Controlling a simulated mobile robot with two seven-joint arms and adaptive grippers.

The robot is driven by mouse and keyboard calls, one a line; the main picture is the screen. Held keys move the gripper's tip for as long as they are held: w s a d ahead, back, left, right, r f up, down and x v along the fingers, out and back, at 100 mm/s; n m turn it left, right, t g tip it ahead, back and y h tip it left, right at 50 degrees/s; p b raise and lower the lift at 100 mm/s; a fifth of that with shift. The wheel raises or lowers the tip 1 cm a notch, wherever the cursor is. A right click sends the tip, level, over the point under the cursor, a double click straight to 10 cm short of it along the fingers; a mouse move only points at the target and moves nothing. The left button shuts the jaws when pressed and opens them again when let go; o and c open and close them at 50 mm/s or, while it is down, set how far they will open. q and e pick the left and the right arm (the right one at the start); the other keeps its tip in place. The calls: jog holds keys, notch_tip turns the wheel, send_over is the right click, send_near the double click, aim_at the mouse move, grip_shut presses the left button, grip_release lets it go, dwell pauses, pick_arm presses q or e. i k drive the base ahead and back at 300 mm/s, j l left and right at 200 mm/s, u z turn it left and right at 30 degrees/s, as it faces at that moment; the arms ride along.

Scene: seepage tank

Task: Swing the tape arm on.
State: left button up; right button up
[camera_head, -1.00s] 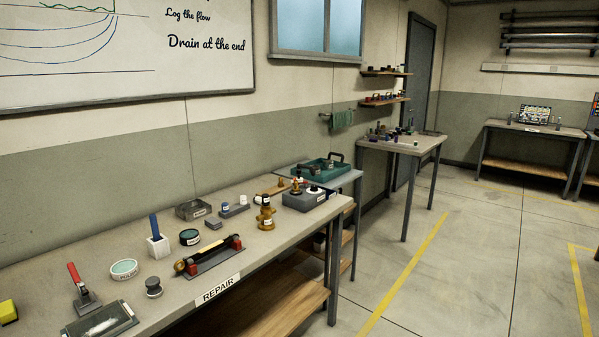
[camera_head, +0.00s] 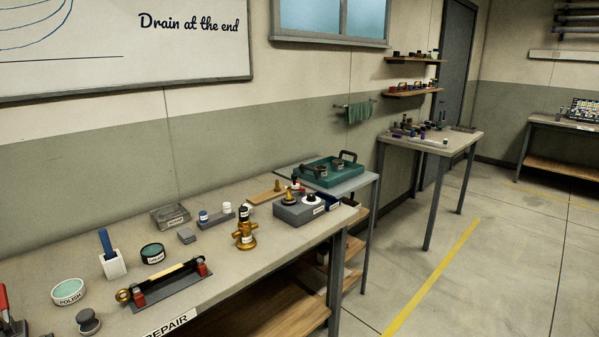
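I cannot pick out a tape arm for certain. On the repair bench (camera_head: 215,265) a long dark holder (camera_head: 168,296) with red end blocks carries a bar with a brass ring at its left end. A brass valve-like fitting (camera_head: 245,237) stands upright to its right. A grey box (camera_head: 298,212) with round fittings on top sits near the bench's right end. Neither of my grippers is in view.
A polish tin (camera_head: 69,291), a blue-handled tool in a white block (camera_head: 112,262) and a dark round tin (camera_head: 153,253) stand on the bench. A teal tray (camera_head: 333,172) is on a side table. The floor at right (camera_head: 490,270) is open.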

aim_at(295, 186)
jog(key=i+l+u, duration=0.1)
jog(key=i+l, duration=0.6)
jog(key=l, duration=0.15)
jog(key=i+l+u, duration=0.15)
jog(key=i+l, duration=0.15)
jog(key=l, duration=0.15)
jog(key=i+l, duration=0.35)
jog(key=l, duration=0.15)
jog(key=j+u, duration=0.05)
